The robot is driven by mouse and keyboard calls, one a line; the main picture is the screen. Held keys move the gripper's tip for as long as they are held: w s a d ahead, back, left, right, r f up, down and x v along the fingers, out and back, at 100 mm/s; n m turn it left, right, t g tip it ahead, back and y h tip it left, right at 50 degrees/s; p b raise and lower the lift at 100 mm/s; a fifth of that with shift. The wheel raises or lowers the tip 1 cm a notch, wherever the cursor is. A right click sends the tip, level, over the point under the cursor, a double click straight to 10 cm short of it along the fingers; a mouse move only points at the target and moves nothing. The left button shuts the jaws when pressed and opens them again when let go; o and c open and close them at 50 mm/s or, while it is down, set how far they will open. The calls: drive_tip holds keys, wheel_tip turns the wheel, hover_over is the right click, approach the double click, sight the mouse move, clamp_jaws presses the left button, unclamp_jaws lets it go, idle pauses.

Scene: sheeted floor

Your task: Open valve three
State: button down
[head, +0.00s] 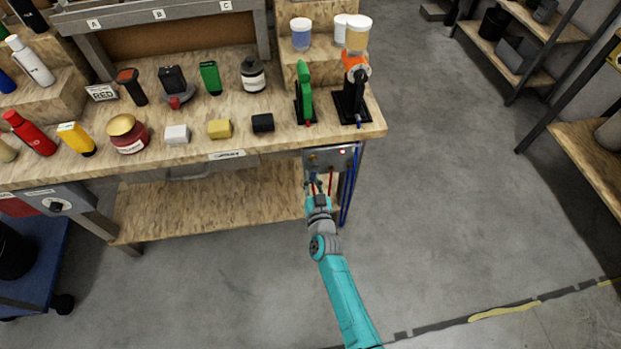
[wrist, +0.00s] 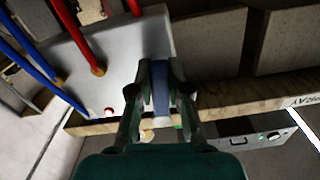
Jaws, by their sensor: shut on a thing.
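A grey metal panel (head: 330,158) hangs under the right front edge of the workbench. In the wrist view the panel (wrist: 120,58) carries red pipes (wrist: 86,40) and blue pipes (wrist: 35,62) in brass fittings, plus a small red light (wrist: 109,111). My gripper (head: 317,190) is at the panel's lower left. The handle's base is hidden by the fingers. I can read no valve number, so I cannot tell which valve this is.
The wooden workbench (head: 220,166) holds bottles, jars, blocks and tools. A green tool (head: 305,92) and an orange-and-black device (head: 354,85) stand above the panel. A lower shelf (head: 210,205) lies left of my gripper. The floor (head: 450,210) to the right is clear.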

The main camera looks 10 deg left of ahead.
drive_tip(key=shift+f, duration=0.1)
drive_tip(key=c, duration=1.1)
unclamp_jaws()
drive_tip(key=v, duration=1.2)
drive_tip(key=shift+s, duration=0.1)
drive_tip(key=s+d+r+h, duration=0.1)
drive_tip(key=s+d, duration=0.7)
drive_tip(key=s, duration=0.3)
drive_tip(key=s+d+r+h, duration=0.1)
drive_tip(key=s+d+r, duration=0.1)
drive_tip(key=s+d, duration=0.65)
drive_tip(key=s+d+r+g+h, duration=0.1)
drive_tip(key=s+r, duration=0.4)
drive_tip(key=s, duration=0.1)
drive_tip(key=s+d+r+h, duration=0.1)
drive_tip(key=s+r, duration=0.4)
drive_tip(key=s, duration=0.2)
drive_tip(key=s+d+r+m+g+h, duration=0.1)
drive_tip(key=s+d+r, duration=0.1)
drive_tip(key=s+r, duration=0.3)
drive_tip(key=shift+s+d+g, duration=0.1)
drive_tip(key=shift+s+g, duration=0.2)
drive_tip(key=shift+s, duration=0.45)
